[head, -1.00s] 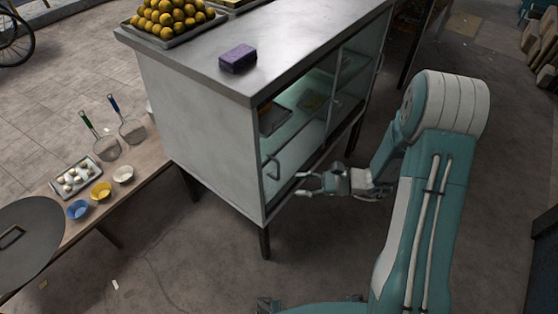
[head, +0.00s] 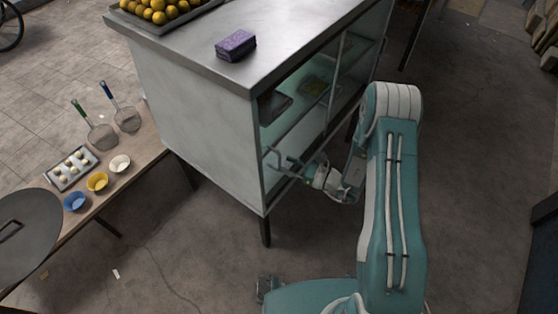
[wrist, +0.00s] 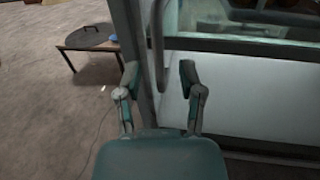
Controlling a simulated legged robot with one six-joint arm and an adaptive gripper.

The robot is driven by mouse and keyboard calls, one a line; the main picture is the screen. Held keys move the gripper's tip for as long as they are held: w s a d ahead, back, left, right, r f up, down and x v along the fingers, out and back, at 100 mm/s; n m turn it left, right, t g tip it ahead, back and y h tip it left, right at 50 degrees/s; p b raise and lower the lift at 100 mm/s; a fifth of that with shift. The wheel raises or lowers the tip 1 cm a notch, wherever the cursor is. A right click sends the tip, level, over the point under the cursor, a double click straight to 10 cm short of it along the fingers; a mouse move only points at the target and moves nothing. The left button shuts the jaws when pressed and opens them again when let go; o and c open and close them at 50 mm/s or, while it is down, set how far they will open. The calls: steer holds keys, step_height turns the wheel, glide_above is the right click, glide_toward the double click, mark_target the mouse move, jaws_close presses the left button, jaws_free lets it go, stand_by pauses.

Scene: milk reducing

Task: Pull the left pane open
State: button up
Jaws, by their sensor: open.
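The cabinet's left glass pane (head: 294,112) is on the side facing my arm and looks closed. Its curved metal handle (head: 270,162) is near the pane's left edge. My gripper (head: 290,166) is open, right beside the handle in the head view. In the wrist view, the handle (wrist: 157,45) runs down between the two spread fingers of my gripper (wrist: 158,82). Its lower end is just ahead of the fingertips or between them. I cannot tell whether either finger touches it.
The metal-topped cabinet (head: 195,110) carries a purple block (head: 235,45) and a tray of yellow balls (head: 160,15). A wooden table (head: 140,160) with bowls, strainers and a tray stands to the left.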

mark_target(279, 162)
steer(key=shift+x, duration=1.8)
jaws_close()
steer(key=shift+d, duration=0.1)
